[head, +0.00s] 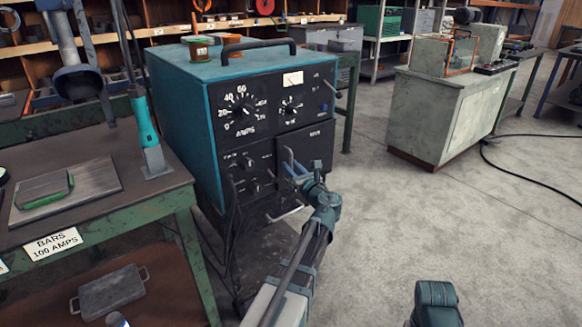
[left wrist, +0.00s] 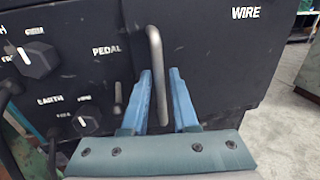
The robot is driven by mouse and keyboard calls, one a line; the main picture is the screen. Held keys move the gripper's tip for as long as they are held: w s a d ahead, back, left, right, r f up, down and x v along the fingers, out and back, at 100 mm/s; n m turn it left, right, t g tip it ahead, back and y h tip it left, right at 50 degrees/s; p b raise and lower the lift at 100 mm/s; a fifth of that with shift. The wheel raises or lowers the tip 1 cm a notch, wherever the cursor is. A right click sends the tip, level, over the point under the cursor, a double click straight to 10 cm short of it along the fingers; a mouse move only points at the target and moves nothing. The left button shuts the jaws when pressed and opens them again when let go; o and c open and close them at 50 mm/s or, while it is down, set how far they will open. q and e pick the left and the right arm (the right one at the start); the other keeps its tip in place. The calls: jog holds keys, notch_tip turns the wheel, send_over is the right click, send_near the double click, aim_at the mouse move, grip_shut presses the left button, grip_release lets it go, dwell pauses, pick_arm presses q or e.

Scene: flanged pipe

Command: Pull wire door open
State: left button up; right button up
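The wire door (head: 318,147) is the dark lower right panel on the front of the teal welding machine (head: 182,115). It looks closed. In the left wrist view the door (left wrist: 225,65) bears the word WIRE and a pale upright bar handle (left wrist: 154,45) near its left edge. My left gripper (head: 297,172) is at the door's left side, in front of the handle. In the left wrist view its blue fingers (left wrist: 163,92) are apart, with the lower part of the handle between them. I see a gap beside the handle, so the fingers are not closed on it.
A green-framed bench (head: 110,205) with a torch and a metal plate stands close on the left. Grey concrete floor (head: 400,215) right of the machine is clear. A grey cabinet (head: 440,115) stands farther back, with a black cable on the floor beside it.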

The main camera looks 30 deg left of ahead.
pick_arm(q)
jog(key=shift+w+a, duration=0.1)
jog(key=shift+a, duration=0.1)
grip_shut()
dwell(1.4)
